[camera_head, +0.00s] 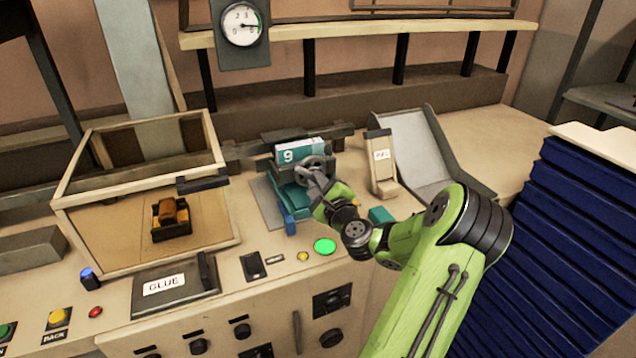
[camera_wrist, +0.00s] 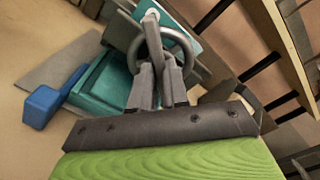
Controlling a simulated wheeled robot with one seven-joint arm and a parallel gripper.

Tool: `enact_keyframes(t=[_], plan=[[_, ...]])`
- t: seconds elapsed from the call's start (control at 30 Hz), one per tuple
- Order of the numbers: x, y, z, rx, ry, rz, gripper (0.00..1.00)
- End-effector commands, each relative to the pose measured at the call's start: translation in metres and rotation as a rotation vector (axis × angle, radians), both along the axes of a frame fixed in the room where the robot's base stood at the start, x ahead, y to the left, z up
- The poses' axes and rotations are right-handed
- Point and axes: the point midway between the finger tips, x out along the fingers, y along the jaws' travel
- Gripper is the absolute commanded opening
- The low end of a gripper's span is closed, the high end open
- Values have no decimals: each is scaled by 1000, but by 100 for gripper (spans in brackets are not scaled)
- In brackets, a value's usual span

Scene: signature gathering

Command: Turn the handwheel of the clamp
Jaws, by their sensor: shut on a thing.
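The clamp (camera_head: 292,200) is a teal device on a grey base plate in the middle of the bench, with a blue lever at its front. In the wrist view its teal body (camera_wrist: 104,86) and blue lever (camera_wrist: 44,106) lie left of my gripper. The grey ring-shaped handwheel (camera_wrist: 184,42) stands at the top of the clamp. My gripper (camera_wrist: 157,62) is shut on the handwheel, its fingers on the near part of the ring. In the head view my gripper (camera_head: 318,180) reaches the clamp from the right. A white and teal block marked 9 (camera_head: 300,152) sits behind the wheel.
A glass-sided case (camera_head: 60,197) with an orange-black object (camera_head: 171,218) stands left. A GLUE panel (camera_head: 172,288), several buttons and a lit green button (camera_head: 324,246) are in front. A grey chute (camera_head: 415,150) and small stand (camera_head: 381,165) are right. Blue stacked slabs (camera_head: 560,260) fill the far right.

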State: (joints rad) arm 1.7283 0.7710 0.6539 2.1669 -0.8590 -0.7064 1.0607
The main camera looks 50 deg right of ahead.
Motion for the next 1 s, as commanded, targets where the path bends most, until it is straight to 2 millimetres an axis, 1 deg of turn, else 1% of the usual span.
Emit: enact_keyframes(t=[0.27, 0.43, 0.67, 1.0], plan=[[0, 0, -2, -30, 20, 1, 0], [0, 1, -3, -104, 63, 1, 0], [1, 2, -5, -270, 159, 3, 0], [1, 2, -7, -550, 324, 2, 0]])
